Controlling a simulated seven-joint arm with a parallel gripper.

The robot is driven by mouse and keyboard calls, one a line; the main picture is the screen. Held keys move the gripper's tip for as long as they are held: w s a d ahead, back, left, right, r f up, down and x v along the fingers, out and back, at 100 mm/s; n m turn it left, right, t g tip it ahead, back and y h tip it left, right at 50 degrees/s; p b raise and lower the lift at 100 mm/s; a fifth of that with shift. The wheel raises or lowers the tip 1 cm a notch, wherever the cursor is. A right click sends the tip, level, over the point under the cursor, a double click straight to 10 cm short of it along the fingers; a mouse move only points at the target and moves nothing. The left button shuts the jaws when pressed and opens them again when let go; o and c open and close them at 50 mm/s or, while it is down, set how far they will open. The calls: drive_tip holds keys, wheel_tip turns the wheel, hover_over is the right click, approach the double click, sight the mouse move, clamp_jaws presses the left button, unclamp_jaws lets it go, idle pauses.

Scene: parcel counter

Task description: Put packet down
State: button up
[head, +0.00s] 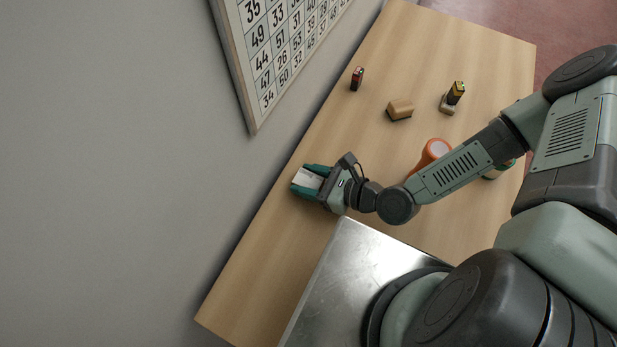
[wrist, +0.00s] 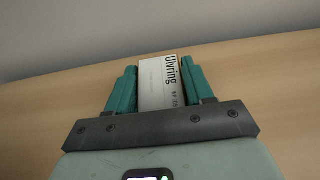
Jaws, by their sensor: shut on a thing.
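My gripper (head: 313,179) is at the left edge of the wooden counter, near the wall, with its teal fingers shut on a white packet (head: 308,179). In the wrist view the packet (wrist: 160,84) sits between the two fingers of my gripper (wrist: 160,88), with dark lettering reading "Ulvring" on its face. The counter (wrist: 262,85) shows around and beyond it. I cannot tell whether the packet touches the counter. Its lower end is hidden by the gripper body.
An orange cylinder (head: 435,149) stands beside my arm. A tan block (head: 400,109), a small dark item with red (head: 357,78) and a yellow-and-black item on a stand (head: 455,95) are farther up the counter (head: 440,40). A metal plate (head: 335,265) lies below my gripper.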

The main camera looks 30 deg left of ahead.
drive_tip(key=shift+f, duration=0.15)
drive_tip(key=o, duration=1.1)
drive_tip(key=shift+d+r, duration=0.1)
drive_tip(key=shift+r, duration=0.1)
drive_tip(key=v, duration=1.1)
drive_tip(key=shift+d+r, duration=0.1)
drive_tip(key=shift+d, duration=0.3)
